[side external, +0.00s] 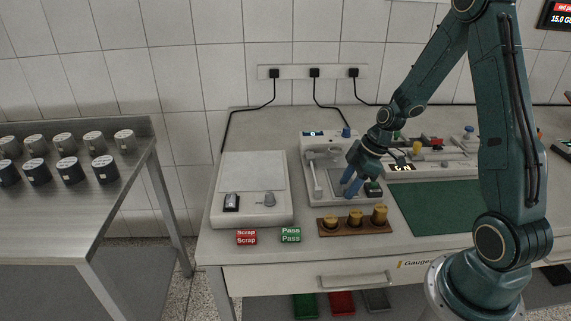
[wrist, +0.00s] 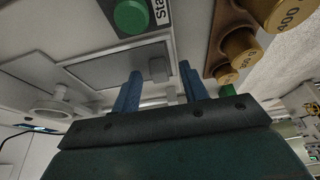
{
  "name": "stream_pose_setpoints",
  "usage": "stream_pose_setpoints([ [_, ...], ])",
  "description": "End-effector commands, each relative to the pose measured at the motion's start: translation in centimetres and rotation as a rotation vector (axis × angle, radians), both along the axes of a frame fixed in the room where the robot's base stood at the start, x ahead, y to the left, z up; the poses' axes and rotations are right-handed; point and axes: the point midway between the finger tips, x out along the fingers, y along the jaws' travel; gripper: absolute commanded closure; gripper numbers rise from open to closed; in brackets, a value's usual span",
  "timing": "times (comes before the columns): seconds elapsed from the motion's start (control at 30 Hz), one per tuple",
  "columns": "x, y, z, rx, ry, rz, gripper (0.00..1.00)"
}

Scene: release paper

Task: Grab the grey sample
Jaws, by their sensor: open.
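My gripper (side external: 352,187) points down at the light-grey bench instrument (side external: 309,160), its two blue fingers apart with nothing visible between them. In the wrist view the fingers of my gripper (wrist: 159,88) are spread, above or beside a flat grey rectangular panel (wrist: 105,70). I cannot tell whether this panel is the grey sample or part of the instrument. A green button (wrist: 131,17) with a partly visible "Sta" label is near it. I cannot tell whether the fingertips touch the surface.
A wooden rack (side external: 327,232) of brass weights stands in front. Red Scrap (side external: 246,237) and green Pass (side external: 290,235) blocks lie near the bench edge. A flat-topped instrument (side external: 250,172) stands left. A green mat (side external: 440,205) lies right. Several grey-and-black cylinders stand on the left table (side external: 55,225).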

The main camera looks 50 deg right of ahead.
Motion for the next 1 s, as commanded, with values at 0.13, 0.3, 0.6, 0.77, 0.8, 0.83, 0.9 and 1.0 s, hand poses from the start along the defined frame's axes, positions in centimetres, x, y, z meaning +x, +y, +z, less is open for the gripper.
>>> stream_pose_setpoints([
  [0.13, 0.0, 0.0, 0.0, 0.000, 0.000, 0.000, 0.56],
  [0.3, 0.0, 0.0, 0.0, 0.000, 0.000, 0.000, 0.76],
  [0.6, 0.0, 0.0, 0.0, -0.001, -0.001, 0.000, 1.00],
  [0.77, 0.0, 0.0, 0.1, -0.001, -0.001, 0.000, 1.00],
  [0.8, 0.0, 0.0, 0.2, -0.001, -0.001, 0.001, 1.00],
  [0.83, 0.0, 0.0, 0.2, 0.000, -0.002, 0.001, 1.00],
  [0.9, 0.1, 0.0, 0.5, -0.001, -0.002, 0.000, 1.00],
  [1.0, 0.1, -0.1, 1.0, -0.001, -0.003, 0.001, 1.00],
])
